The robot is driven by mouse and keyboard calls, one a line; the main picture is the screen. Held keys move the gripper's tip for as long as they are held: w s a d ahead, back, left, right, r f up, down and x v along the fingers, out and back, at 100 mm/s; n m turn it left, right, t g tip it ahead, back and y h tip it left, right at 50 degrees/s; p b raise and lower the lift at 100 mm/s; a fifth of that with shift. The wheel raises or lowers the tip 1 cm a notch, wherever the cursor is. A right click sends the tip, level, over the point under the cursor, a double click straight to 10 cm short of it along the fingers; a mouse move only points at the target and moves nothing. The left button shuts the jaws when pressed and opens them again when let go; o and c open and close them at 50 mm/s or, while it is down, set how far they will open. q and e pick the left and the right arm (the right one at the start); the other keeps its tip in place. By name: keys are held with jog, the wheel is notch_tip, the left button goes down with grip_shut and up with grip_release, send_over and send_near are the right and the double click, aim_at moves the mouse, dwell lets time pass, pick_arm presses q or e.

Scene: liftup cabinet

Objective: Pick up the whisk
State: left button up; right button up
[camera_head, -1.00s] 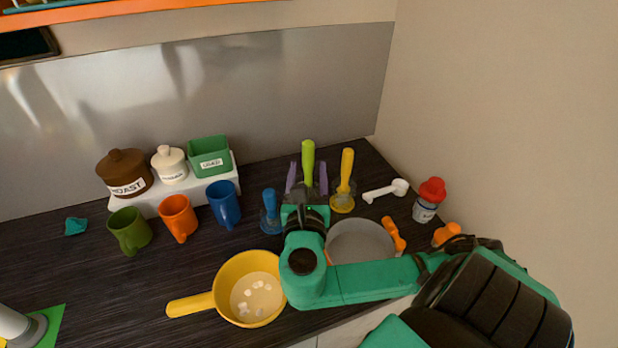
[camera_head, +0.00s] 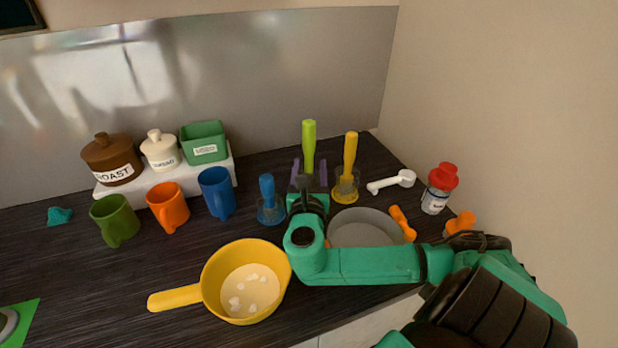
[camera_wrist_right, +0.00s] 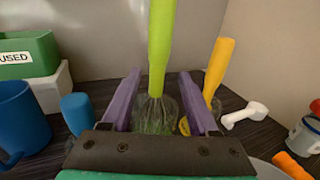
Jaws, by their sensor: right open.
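The whisk, with a lime-green handle (camera_head: 309,140), stands upright near the back of the dark counter. In the right wrist view its green handle (camera_wrist_right: 161,40) rises between my fingers, and thin wires show below it. My right gripper (camera_head: 309,172) is open, with one purple finger on each side of the whisk. In the right wrist view the gripper (camera_wrist_right: 159,82) also shows a gap between each finger and the handle. The whisk's lower end is partly hidden by the gripper. My left gripper is not in view.
A yellow-handled utensil (camera_head: 350,155) stands close right of the whisk, and a blue one (camera_head: 268,190) to its left. A yellow pan (camera_head: 219,260), a grey bowl (camera_head: 365,226) and a white spoon (camera_head: 385,184) lie around. Mugs stand at left.

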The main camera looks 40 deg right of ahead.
jog(key=p+x, duration=0.2)
jog(key=x, duration=0.5)
jog(key=shift+w+a, duration=0.1)
jog(key=shift+w+f, duration=0.2)
jog(key=shift+w, duration=0.05)
grip_shut()
dwell(0.9)
